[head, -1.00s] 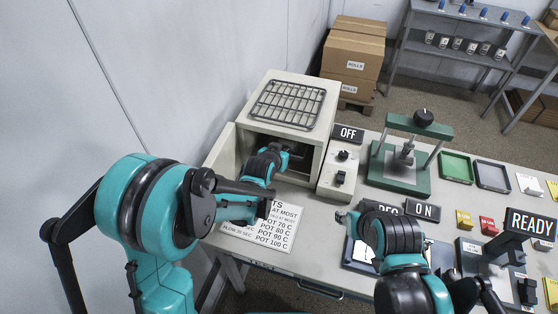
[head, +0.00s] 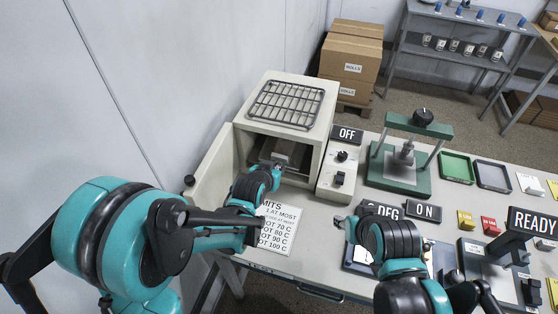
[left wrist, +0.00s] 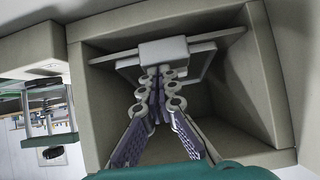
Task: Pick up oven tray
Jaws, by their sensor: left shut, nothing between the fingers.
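The oven (head: 318,160) is a beige box with its front open toward me. Inside it a pale flat tray (head: 290,150) with a block at its front edge shows; in the left wrist view the tray (left wrist: 200,42) spans the upper part of the cavity. My left gripper (head: 277,167) is at the oven mouth, just in front of the tray. In the left wrist view its fingers (left wrist: 163,78) are closed together and empty, close to the block; I cannot tell whether they touch it. My right gripper (head: 341,219) is over the bench at centre; its fingers are too small to read.
A wire rack (head: 287,103) lies on top of the oven. The open oven door (head: 215,165) stands at the left. A control box (head: 341,172) with an OFF sign is to the right, then a green press (head: 399,172). A limits sheet (head: 280,227) lies in front.

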